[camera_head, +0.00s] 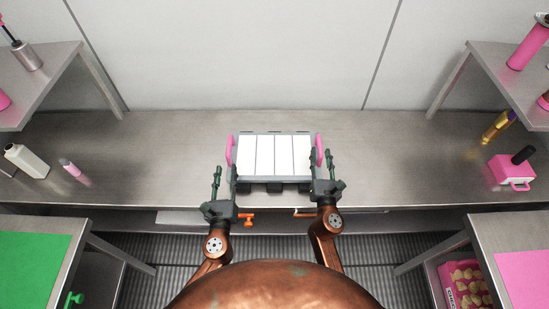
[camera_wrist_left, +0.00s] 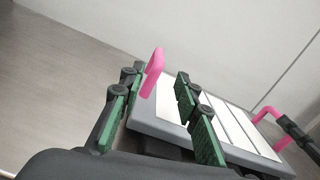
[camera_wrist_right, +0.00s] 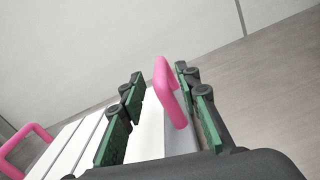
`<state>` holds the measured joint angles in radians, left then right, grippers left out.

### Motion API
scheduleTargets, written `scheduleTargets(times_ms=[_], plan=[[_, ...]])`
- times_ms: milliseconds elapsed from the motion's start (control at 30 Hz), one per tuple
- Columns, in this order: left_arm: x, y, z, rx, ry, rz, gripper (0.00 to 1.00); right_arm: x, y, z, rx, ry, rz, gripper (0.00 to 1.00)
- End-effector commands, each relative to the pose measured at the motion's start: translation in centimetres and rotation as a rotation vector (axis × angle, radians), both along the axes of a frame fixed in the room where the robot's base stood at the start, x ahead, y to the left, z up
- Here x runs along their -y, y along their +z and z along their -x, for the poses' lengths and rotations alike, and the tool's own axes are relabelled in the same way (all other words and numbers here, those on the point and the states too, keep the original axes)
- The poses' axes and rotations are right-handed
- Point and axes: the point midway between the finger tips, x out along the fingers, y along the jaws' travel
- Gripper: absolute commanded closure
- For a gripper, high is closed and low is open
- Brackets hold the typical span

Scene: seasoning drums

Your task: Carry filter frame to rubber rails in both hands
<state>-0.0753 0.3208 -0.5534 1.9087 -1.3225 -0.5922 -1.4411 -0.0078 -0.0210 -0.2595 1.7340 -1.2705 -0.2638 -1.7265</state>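The filter frame (camera_head: 275,179), a grey frame with white slats, lies level at the middle of the steel bench. It has a pink handle on its left (camera_head: 230,150) and one on its right (camera_head: 319,149). My left gripper (camera_head: 225,172) is open at the left handle; the left wrist view shows this handle (camera_wrist_left: 153,70) between the spread fingers. My right gripper (camera_head: 321,165) is open at the right handle, which stands between its fingers in the right wrist view (camera_wrist_right: 163,80). Dark blocks (camera_head: 275,187) show under the front edge; I cannot tell whether they are the rubber rails.
The steel bench (camera_head: 390,160) is clear on both sides of the frame. A white bottle (camera_head: 25,160) and a pink tube (camera_head: 72,170) are at the left. A pink box (camera_head: 512,170) and a gold cylinder (camera_head: 497,127) are at the right. Orange-handled parts (camera_head: 247,219) sit below the front edge.

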Motion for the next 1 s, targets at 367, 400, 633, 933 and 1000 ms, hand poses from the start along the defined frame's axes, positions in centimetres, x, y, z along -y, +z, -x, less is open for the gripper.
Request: scheduleTargets(times_ms=[367, 400, 633, 933, 1000], plan=[[0.0, 0.0, 0.0, 0.000, 0.000, 0.000, 0.70, 0.1, -0.1, 6.6, -0.001, -0.001, 0.000, 0.70], [0.0, 0.0, 0.0, 0.000, 0.000, 0.000, 0.70, 0.0, -0.1, 6.9, 0.000, -0.001, 0.001, 0.70], [0.0, 0.0, 0.0, 0.000, 0.000, 0.000, 0.70, 0.0, -0.1, 7.5, 0.000, 0.000, 0.001, 0.70], [0.0, 0.0, 0.0, 0.000, 0.000, 0.000, 0.70, 0.0, -0.1, 7.5, 0.000, 0.000, 0.001, 0.70], [0.0, 0.0, 0.0, 0.000, 0.000, 0.000, 0.70, 0.0, -0.1, 7.5, 0.000, 0.000, 0.001, 0.70]])
